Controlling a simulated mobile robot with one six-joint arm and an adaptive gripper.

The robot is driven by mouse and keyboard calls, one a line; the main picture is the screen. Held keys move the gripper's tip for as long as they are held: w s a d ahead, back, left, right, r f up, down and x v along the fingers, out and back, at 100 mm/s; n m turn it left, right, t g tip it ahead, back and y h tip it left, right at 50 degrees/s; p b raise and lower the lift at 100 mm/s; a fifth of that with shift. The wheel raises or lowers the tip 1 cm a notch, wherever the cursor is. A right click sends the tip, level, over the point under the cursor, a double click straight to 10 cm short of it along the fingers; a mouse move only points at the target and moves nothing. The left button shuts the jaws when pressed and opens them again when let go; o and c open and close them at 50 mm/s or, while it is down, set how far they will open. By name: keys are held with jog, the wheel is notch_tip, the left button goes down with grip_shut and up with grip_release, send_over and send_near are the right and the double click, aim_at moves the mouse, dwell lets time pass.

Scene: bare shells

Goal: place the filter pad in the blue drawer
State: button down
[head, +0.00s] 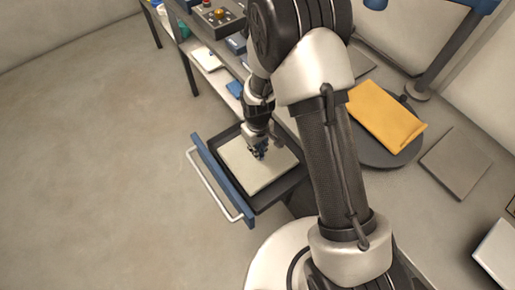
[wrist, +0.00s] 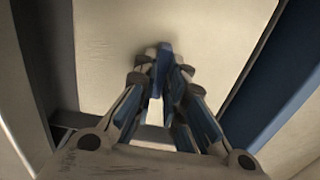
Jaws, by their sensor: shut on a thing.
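The filter pad (head: 240,170) is a pale beige square. In the head view it lies flat within the outline of the open drawer, and I cannot tell whether it rests on the bottom or hangs just above. The blue drawer (head: 222,180) is pulled out, with a blue front, a pale bar handle and dark inner walls. My gripper (head: 259,153) points down over the pad, its fingers close together on it. In the wrist view the pad (wrist: 170,25) fills the upper middle, with the fingertips (wrist: 162,65) against it and the blue drawer front (wrist: 275,95) at right.
A control box (head: 217,15) and a pale pad (head: 205,58) are at the back. The floor left of the drawer is clear.

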jog(key=shift+f+b, duration=0.5)
jog(key=shift+f, duration=0.15)
jog(key=c, duration=1.7)
grip_release()
jog(key=shift+r, duration=0.1)
jog(key=shift+o, duration=0.2)
